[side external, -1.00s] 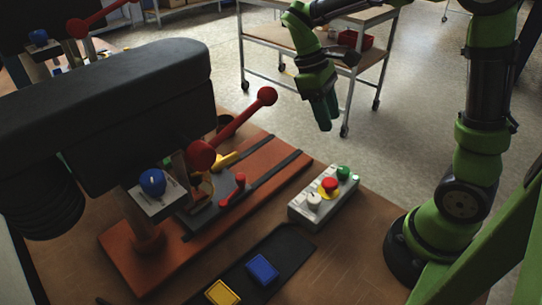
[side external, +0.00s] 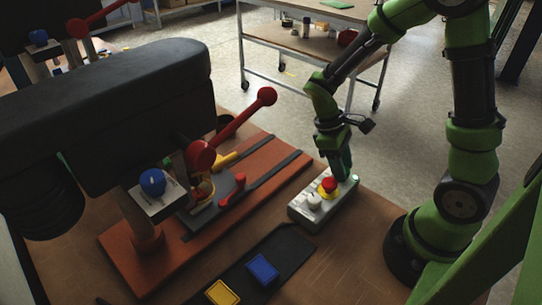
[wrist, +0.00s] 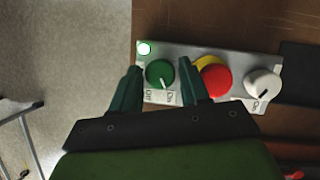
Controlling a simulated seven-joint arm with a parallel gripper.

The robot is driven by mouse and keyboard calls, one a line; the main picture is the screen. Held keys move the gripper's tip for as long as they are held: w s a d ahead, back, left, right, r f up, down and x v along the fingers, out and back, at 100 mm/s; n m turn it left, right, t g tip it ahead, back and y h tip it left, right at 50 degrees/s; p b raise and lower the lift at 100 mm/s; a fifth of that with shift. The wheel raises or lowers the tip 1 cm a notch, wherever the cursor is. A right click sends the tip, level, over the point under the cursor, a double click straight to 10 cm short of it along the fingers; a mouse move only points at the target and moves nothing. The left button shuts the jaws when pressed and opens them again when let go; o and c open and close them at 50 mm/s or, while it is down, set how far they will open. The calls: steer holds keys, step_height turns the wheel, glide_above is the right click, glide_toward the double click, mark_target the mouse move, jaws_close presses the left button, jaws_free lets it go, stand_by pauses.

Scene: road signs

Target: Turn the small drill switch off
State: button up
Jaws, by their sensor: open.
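A grey control box (side external: 318,217) stands at the table's right edge. In the wrist view it carries a green knob (wrist: 160,74), a red button (wrist: 215,80) on a yellow base and a white knob (wrist: 262,83). The green knob has "Off" and "On" labels below it, and its white line points toward "On". A small lamp (wrist: 144,48) glows at the box's corner. My gripper (wrist: 161,68) is open, with one finger on each side of the green knob; I cannot tell whether they touch it. In the side view my gripper (side external: 342,172) hides the green knob.
A large dark drill press (side external: 110,105) with a red-balled lever (side external: 266,97) and a blue knob (side external: 152,182) fills the left. A black mat with a blue block (side external: 262,269) and a yellow block (side external: 222,292) lies in front. A cart stands behind.

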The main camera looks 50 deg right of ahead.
steer(key=c, duration=0.7)
steer(key=shift+c, duration=0.2)
steer(key=m+y, duration=0.1)
steer(key=m, duration=0.1)
steer(key=m+y, duration=0.1)
steer(key=m, duration=0.2)
steer(key=shift+d+r+m, duration=0.1)
steer(key=shift+d+m, duration=0.1)
steer(key=shift+m, duration=0.1)
steer(key=m+y, duration=0.1)
steer(key=m, duration=0.2)
steer(key=m+t+y, duration=0.1)
steer(key=m, duration=0.2)
steer(key=shift+d, duration=0.15)
steer(key=shift+m, duration=0.3)
steer(key=o, duration=0.7)
